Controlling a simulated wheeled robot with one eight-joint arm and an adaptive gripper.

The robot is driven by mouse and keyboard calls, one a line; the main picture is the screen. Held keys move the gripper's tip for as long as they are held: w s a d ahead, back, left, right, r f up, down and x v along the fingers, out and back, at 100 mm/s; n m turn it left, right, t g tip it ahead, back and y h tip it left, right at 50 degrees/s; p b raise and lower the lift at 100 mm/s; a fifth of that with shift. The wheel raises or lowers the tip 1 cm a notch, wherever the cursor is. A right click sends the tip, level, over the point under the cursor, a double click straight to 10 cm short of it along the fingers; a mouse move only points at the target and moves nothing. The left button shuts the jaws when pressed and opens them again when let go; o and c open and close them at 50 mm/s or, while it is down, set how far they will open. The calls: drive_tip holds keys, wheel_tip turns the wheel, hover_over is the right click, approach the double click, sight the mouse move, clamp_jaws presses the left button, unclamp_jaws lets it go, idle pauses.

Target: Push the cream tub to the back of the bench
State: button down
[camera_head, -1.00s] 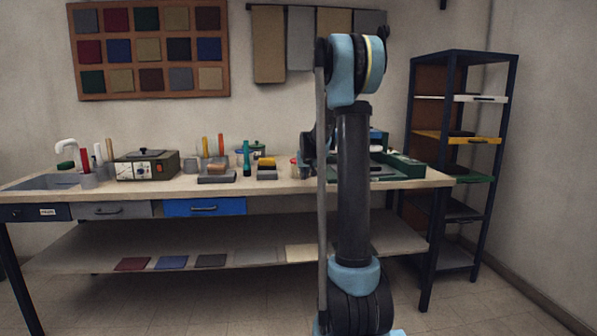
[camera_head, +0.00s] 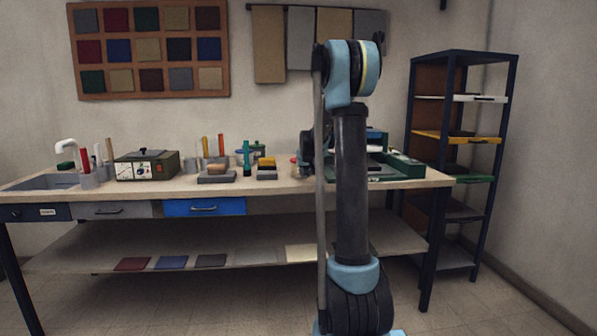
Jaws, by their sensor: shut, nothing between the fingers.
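A small pale tub-like thing (camera_head: 296,170) with a reddish part stands on the bench (camera_head: 120,191) just left of my arm. It is partly covered, and I cannot tell for sure whether it is the cream tub. My arm stands upright in front of the bench's right half, and its far end reaches over the bench behind the upright link. A dark part of it shows left of that link. My gripper's fingers are hidden behind the arm, so I cannot see whether they touch anything.
A green box with dials (camera_head: 147,166), a grey block (camera_head: 216,178), a green upright tool (camera_head: 246,158) and a yellow-topped block (camera_head: 266,170) stand along the bench. A dark green tray (camera_head: 403,167) lies at the right end. A shelf rack (camera_head: 461,160) stands beyond it.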

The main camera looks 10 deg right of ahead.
drive_tip(key=shift+w+d, duration=0.15)
drive_tip(key=shift+w, duration=0.95)
drive_tip(key=shift+w, duration=0.15)
drive_tip(key=shift+w+d, duration=0.15)
drive_tip(key=shift+w, duration=1.05)
drive_tip(key=shift+w+d, duration=0.1)
drive_tip(key=shift+w, duration=1.05)
drive_tip(key=shift+w, duration=0.15)
drive_tip(key=shift+w+d, duration=0.2)
drive_tip(key=shift+w, duration=1)
drive_tip(key=shift+w+d, duration=0.15)
drive_tip(key=shift+w, duration=1)
drive_tip(key=shift+w+d, duration=0.2)
drive_tip(key=shift+w, duration=1.05)
drive_tip(key=shift+w+d, duration=0.2)
drive_tip(key=shift+w, duration=1.05)
